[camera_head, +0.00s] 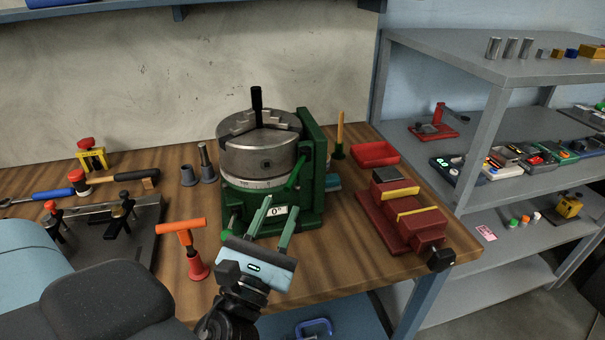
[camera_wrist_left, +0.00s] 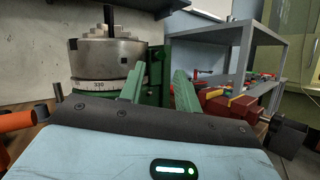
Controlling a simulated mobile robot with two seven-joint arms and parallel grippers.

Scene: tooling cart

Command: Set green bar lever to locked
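A green rotary table (camera_head: 312,150) carries a round steel chuck (camera_head: 258,152) on the wooden bench. A slim green bar (camera_head: 296,172), which looks like the lever, slants up along the front right of its base. I cannot read whether it is at locked. My left gripper (camera_head: 280,204) is in front of the base, below the bar, with its two green fingers apart and nothing visible between them. In the left wrist view the open fingers (camera_wrist_left: 157,76) point towards the green base, with the chuck (camera_wrist_left: 105,58) at left. Contact with the bar cannot be made out. My right gripper is not in view.
A red-footed tool with an orange handle (camera_head: 182,226) stands left of my gripper. A dark red vise (camera_head: 402,218) is at right, with a red tray (camera_head: 375,154) behind it. A black fixture plate (camera_head: 118,230) lies at left. A grey shelf (camera_head: 490,70) stands beyond the bench.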

